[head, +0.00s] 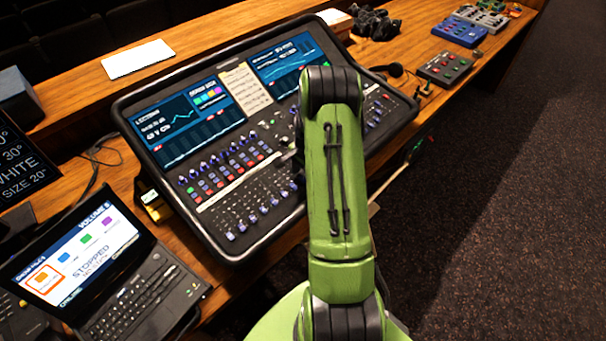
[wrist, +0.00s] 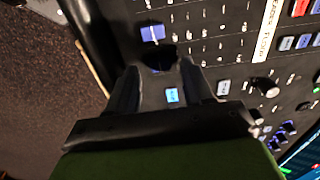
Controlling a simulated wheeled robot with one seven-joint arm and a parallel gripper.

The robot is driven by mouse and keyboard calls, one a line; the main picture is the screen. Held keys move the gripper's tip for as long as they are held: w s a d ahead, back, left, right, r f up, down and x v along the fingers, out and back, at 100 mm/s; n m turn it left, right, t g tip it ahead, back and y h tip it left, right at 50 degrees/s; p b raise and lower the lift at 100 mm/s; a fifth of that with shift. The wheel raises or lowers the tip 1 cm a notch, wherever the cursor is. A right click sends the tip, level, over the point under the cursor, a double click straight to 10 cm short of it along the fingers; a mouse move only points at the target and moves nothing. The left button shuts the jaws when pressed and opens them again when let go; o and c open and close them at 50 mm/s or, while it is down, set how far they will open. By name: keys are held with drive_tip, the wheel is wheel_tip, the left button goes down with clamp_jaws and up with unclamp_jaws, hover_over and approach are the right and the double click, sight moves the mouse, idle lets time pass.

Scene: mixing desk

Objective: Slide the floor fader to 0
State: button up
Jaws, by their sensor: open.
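The mixing console (head: 122,108) has rows of faders with blue-violet caps (head: 252,219) along its lower front. A small lit pale-blue button (wrist: 171,95) shows between the fingers. I cannot tell whether the fingers touch anything. In the head view my green arm hides the gripper and part of the console.
A laptop (head: 120,275) stands at the lower left and a dark sign (head: 22,165) at the left edge. A grey box with red buttons (head: 445,68) and a blue box (head: 459,31) lie to the right. The carpeted floor (head: 500,200) at the right is clear.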

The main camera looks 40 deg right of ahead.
drive_tip(key=shift+w+f, duration=0.1)
drive_tip(key=shift+f, duration=0.45)
clamp_jaws()
